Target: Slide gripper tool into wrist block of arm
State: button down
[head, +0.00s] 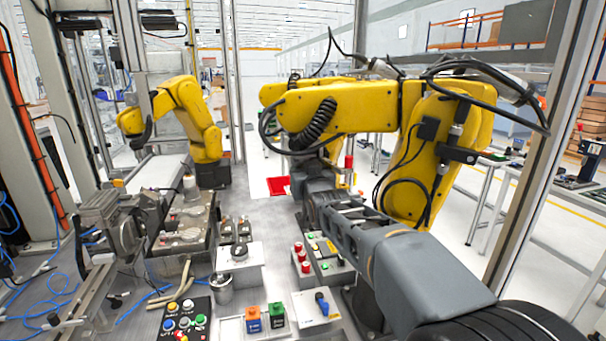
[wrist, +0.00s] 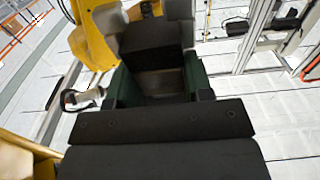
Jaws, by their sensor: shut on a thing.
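My grey arm reaches in from the lower right in the head view, and my gripper (head: 325,208) is at its far end, beside the large yellow arm (head: 350,105). In the wrist view my gripper (wrist: 158,88) has dark green fingers on either side of a dark block, apparently the gripper tool (wrist: 160,45). It is shut on this block. The yellow arm (wrist: 97,40) shows just beyond and left of the block. I cannot tell which part is the wrist block, or whether the tool touches it. In the head view the tool cannot be told clearly from the dark parts around it.
A second yellow arm (head: 190,115) stands at the back left. Button boxes (head: 183,320), a metal cup (head: 222,290) and a box with red buttons (head: 318,262) stand on the grey bench. A metal frame post (head: 535,130) rises on the right. A red tray (head: 278,186) lies behind.

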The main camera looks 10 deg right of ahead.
jog(key=shift+d+r, duration=0.15)
jog(key=c, duration=1)
grip_release()
jog(key=o, duration=0.3)
jog(key=shift+d, duration=0.2)
jog(key=shift+o, duration=1.2)
jog(key=shift+a, duration=0.15)
jog(key=shift+f, duration=0.3)
jog(key=s+b, duration=0.3)
jog(key=s, duration=1.1)
jog(key=shift+b, duration=0.35)
jog(key=shift+f, duration=0.1)
